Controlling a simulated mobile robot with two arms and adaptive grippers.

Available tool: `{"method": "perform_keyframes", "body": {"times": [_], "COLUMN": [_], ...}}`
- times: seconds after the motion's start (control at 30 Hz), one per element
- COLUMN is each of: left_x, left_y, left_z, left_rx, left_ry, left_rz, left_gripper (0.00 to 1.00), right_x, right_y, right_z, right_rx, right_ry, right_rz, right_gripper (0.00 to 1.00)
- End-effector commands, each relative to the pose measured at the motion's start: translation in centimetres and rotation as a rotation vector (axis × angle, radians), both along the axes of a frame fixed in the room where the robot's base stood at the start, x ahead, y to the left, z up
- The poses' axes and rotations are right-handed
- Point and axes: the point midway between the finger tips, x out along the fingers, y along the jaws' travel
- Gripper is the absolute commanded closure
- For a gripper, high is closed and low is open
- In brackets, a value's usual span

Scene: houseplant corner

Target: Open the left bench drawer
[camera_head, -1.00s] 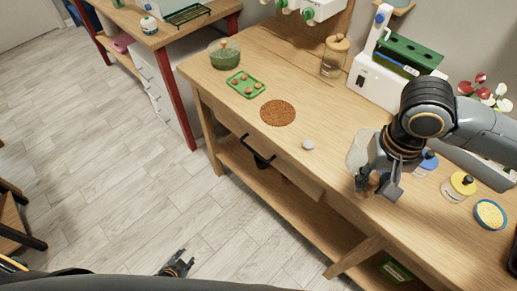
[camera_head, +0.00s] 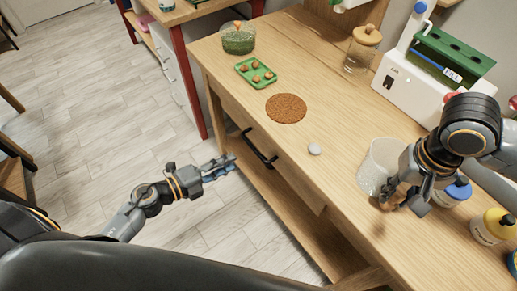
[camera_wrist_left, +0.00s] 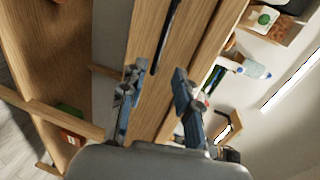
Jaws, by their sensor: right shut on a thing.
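The left bench drawer (camera_head: 237,118) is a wooden front under the bench top and looks closed. Its black bar handle (camera_head: 260,148) is on that front; in the left wrist view the handle (camera_wrist_left: 166,38) lies ahead between the fingers. My left gripper (camera_head: 229,162) is just short of the handle, apart from it. In the left wrist view its two blue-grey fingers (camera_wrist_left: 155,90) are spread and empty. My right gripper (camera_head: 392,196) is shut on a translucent white container (camera_head: 374,167) at the bench top. Its fingers partly hide the container.
A lower shelf (camera_head: 285,205) runs beneath. The floor in front is clear.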

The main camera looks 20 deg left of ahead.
Motion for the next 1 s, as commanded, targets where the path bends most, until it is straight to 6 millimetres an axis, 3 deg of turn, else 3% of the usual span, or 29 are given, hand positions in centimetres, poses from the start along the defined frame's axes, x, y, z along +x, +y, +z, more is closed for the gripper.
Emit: {"method": "perform_keyframes", "body": {"times": [0.3,0.5,0.97,1.0], "left_x": [5.0,7.3,8.2,8.2], "left_y": [-3.8,-5.6,-6.4,-6.4], "left_z": [-1.1,-1.8,-2.2,-2.2], "left_rx": [-0.005,-0.003,-0.003,-0.003], "left_ry": [-0.001,0.0,0.001,0.001], "left_rz": [0.004,0.004,0.003,0.003], "left_gripper": [0.68,0.68,0.68,0.76], "right_x": [0.0,0.0,0.0,0.0], "right_y": [0.0,0.0,0.0,0.0], "right_z": [0.9,1.0,1.0,1.0], "right_rx": [0.0,0.0,0.0,0.0], "right_ry": [0.0,0.0,0.0,0.0], "right_rz": [0.0,0.0,0.0,0.0], "right_gripper": [0.99,0.99,0.99,0.99]}}
